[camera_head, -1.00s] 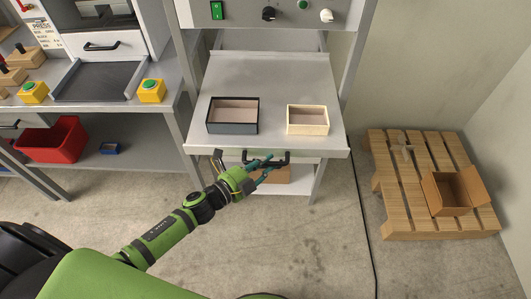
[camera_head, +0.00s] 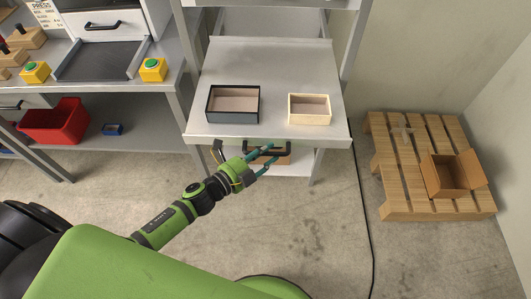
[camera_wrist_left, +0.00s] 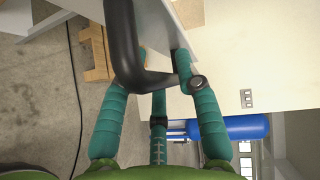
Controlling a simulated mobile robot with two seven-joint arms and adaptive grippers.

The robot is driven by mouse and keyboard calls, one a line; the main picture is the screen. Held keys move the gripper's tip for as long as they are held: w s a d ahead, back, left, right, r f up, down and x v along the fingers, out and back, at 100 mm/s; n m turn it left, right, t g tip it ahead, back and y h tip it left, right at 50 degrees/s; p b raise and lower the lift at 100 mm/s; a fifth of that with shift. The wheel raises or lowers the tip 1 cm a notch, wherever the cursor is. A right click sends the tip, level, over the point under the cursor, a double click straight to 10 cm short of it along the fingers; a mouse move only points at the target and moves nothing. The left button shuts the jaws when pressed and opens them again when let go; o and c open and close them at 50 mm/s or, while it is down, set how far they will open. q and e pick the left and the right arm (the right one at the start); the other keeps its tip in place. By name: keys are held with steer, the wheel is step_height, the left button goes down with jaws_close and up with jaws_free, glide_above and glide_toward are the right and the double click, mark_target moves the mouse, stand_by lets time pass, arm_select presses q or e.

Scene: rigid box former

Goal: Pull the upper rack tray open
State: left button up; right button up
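The black bar handle (camera_head: 281,151) of the tray sits at the front, just under the front edge of the grey worktop (camera_head: 290,75). The tray itself is mostly hidden beneath the worktop, and I see no gap that shows it pulled out. My left gripper (camera_head: 268,156) has its green fingers at the handle. In the left wrist view the handle (camera_wrist_left: 122,45) passes between the spread fingers (camera_wrist_left: 155,95), which look open around it. I cannot tell whether they touch it. My right gripper is not in view.
A dark box (camera_head: 233,117) and a pale box (camera_head: 309,121) stand on the worktop. A bench with a red bin (camera_head: 55,126) is at left. A wooden pallet (camera_head: 400,205) with an open carton (camera_head: 440,178) is at right. Floor in front is clear.

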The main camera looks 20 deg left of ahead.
arm_select(q)
steer(key=v, duration=1.2)
stand_by(0.4)
steer(key=s+a+f+n+g+y, duration=0.2)
steer(key=s+a+f+n+y, duration=0.3)
steer(key=f, duration=0.8)
steer(key=s+a+f+n+g+y, duration=0.25)
steer(key=f+n, duration=0.45)
steer(key=f, duration=0.5)
steer(key=s+d+f+n+g, duration=0.2)
steer(key=s+f+n+g, duration=0.2)
steer(key=s+f, duration=0.3)
steer(key=s+d+f+n+g, duration=0.3)
steer(key=s+f, duration=0.4)
steer(key=s, duration=0.7)
steer(key=shift+s+d+f+n+g+y, duration=0.15)
steer(key=shift+s+f+n+g+y, duration=0.25)
steer(key=shift+g, duration=0.45)
